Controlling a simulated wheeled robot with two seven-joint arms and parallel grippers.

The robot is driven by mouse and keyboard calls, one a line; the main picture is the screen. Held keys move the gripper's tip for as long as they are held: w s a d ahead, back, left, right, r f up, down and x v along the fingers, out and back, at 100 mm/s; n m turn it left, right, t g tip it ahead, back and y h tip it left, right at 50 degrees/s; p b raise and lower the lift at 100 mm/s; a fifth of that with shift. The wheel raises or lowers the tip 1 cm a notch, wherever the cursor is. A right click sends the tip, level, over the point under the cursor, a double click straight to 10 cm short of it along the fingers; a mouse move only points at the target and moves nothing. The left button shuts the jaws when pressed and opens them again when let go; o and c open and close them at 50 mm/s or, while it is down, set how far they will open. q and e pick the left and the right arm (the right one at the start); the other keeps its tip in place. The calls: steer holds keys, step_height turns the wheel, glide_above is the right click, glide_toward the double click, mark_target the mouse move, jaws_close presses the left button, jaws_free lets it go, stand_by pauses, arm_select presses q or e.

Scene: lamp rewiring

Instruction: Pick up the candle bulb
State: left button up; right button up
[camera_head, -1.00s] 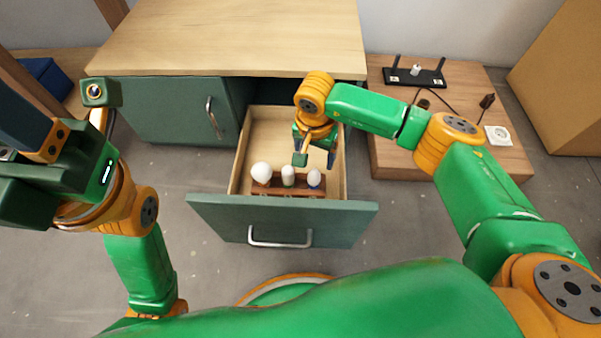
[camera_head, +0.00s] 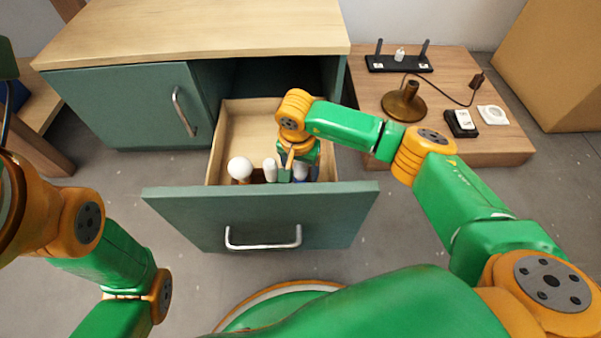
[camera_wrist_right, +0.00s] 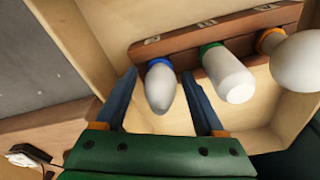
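The candle bulb is the white, tapering bulb with a blue collar (camera_wrist_right: 160,88) at one end of a wooden rack (camera_wrist_right: 180,45) in the open drawer. In the head view it (camera_head: 301,169) is partly hidden by my right gripper (camera_head: 300,174). In the right wrist view the right gripper (camera_wrist_right: 160,78) is open, one blue finger on each side of the bulb, with gaps visible. I cannot tell whether either finger touches it. My left gripper is out of view; only its arm shows at the left.
A white tubular bulb with a green collar (camera_wrist_right: 228,75) stands close beside the right finger, then a round bulb with an orange collar (camera_wrist_right: 298,60). Drawer walls (camera_head: 214,150) enclose the rack. A wooden table (camera_head: 455,75) at right holds a lamp base (camera_head: 404,103), a black stand and sockets.

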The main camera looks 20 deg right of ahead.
jaws_close()
